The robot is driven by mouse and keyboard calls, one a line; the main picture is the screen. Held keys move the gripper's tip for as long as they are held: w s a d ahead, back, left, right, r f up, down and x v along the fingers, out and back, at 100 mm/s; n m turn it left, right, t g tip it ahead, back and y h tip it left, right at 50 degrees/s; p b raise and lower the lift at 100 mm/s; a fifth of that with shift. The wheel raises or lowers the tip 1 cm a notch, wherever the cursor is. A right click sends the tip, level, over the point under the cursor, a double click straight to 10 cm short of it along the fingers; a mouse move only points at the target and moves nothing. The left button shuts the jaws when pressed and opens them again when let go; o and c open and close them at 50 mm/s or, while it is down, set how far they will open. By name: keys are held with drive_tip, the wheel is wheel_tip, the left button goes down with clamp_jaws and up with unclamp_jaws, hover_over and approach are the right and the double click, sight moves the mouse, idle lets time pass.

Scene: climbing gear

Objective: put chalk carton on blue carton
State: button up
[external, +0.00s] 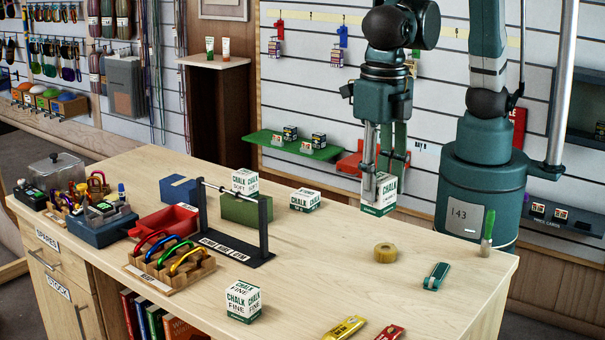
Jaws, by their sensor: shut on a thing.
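My gripper (377,178) points down at the back right of the table and is shut on a white and green chalk carton (383,198). The fingers cover part of that carton. It is upright, at or just above the tabletop; I cannot tell which. The blue carton (177,189) lies at the back left of the table, behind the black rail stand, well to the left of my gripper. No object shows on its top. Other chalk cartons are a fine one (243,303) at the front, one lying low (305,200), and a soft one (244,181) at the green carton.
A black rail stand (264,225) rises between the blue carton and the table's middle. The green carton (240,208) and a red tray (165,222) are close by. A carabiner rack (172,262) stands in front. A tape roll (385,252) lies right; the centre is clear.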

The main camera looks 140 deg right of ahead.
drive_tip(key=w+d+m, duration=0.2)
drive_tip(key=d+m, duration=0.3)
drive_tip(key=d, duration=1.4)
drive_tip(key=w+d+m, duration=0.2)
drive_tip(key=d+m, duration=0.2)
drive_tip(key=d, duration=1.4)
drive_tip(key=s+d+m+b, duration=0.1)
drive_tip(key=s+d+m, duration=0.3)
drive_tip(key=d, duration=0.7)
drive_tip(key=s+d+m, duration=0.1)
drive_tip(key=s+d, duration=0.5)
drive_tip(key=d, duration=0.6)
drive_tip(key=s+d+m+b, duration=0.1)
drive_tip(key=s+d+m, duration=0.25)
drive_tip(key=d, duration=0.75)
drive_tip(key=shift+n, duration=0.35)
drive_tip(key=f, duration=0.5)
drive_tip(key=shift+s+a+f, duration=0.1)
drive_tip(key=shift+s, duration=0.25)
wheel_tip(320, 180, down, 6)
drive_tip(key=shift+f+p, duration=0.15)
drive_tip(key=shift+p, duration=0.2)
drive_tip(key=shift+f, duration=0.1)
